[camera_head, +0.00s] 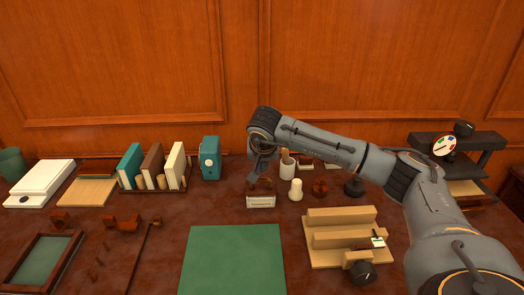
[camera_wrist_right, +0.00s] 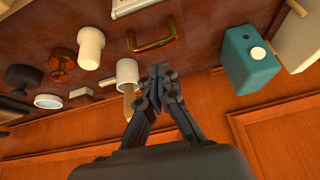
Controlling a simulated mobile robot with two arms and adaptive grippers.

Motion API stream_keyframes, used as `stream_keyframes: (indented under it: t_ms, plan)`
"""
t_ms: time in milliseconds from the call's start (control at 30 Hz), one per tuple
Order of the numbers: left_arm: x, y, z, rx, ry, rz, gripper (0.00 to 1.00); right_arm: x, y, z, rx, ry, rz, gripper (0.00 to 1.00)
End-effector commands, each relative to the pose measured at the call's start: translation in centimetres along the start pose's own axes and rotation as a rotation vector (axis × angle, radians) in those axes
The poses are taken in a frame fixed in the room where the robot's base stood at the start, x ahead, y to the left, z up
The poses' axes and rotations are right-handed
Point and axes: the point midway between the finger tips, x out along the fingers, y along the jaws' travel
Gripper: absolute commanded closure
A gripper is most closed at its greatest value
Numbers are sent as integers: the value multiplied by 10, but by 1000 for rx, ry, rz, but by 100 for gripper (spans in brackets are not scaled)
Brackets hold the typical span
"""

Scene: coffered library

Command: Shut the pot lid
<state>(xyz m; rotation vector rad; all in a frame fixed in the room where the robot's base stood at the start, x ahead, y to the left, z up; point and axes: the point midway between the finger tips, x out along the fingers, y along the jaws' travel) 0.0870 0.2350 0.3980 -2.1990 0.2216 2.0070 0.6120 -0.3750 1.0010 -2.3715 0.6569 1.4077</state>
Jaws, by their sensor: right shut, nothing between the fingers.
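My right gripper (camera_head: 257,179) is low over the back of the desk, left of a small white pot (camera_head: 287,168). In the right wrist view its fingers (camera_wrist_right: 158,72) are together and empty, close beside the white pot (camera_wrist_right: 127,71). I cannot tell whether they touch it. A wooden stick-like piece (camera_wrist_right: 129,101) shows at the pot's mouth. I cannot make out a separate lid on it. A squat piece with a pale blue round top (camera_wrist_right: 47,101) stands further left in the wrist view; I cannot tell what it is. My left gripper is not in view.
A brass-coloured arched handle (camera_wrist_right: 152,44), a white peg (camera_head: 295,190) and a nameplate (camera_head: 261,202) are close by. A teal box (camera_head: 210,158) stands left, near books in a rack. A stepped wooden stand (camera_head: 325,253) is front right. The green mat (camera_head: 233,260) is clear.

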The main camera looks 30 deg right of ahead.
Motion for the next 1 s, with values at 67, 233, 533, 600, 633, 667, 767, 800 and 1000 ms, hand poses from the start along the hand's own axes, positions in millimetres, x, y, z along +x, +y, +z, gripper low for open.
stream_keyframes:
  t_ms: [67,233,533,600,633,667,767,800,1000]
  plan:
    - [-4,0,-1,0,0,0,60,5,0,6,0,-1,1,100]
    - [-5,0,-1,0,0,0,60,11,0,11,2,1,0,100]
    - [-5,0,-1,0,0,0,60,12,0,12,2,1,0,100]
    - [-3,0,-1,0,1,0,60,14,0,14,2,1,0,100]
    - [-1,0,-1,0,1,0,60,15,0,15,1,1,0,100]
    - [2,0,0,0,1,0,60,17,1,17,1,1,0,100]
    - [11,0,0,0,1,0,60,24,1,24,1,1,1,100]
    - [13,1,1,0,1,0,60,26,1,26,1,2,1,100]
    - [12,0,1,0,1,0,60,24,1,27,2,0,1,100]
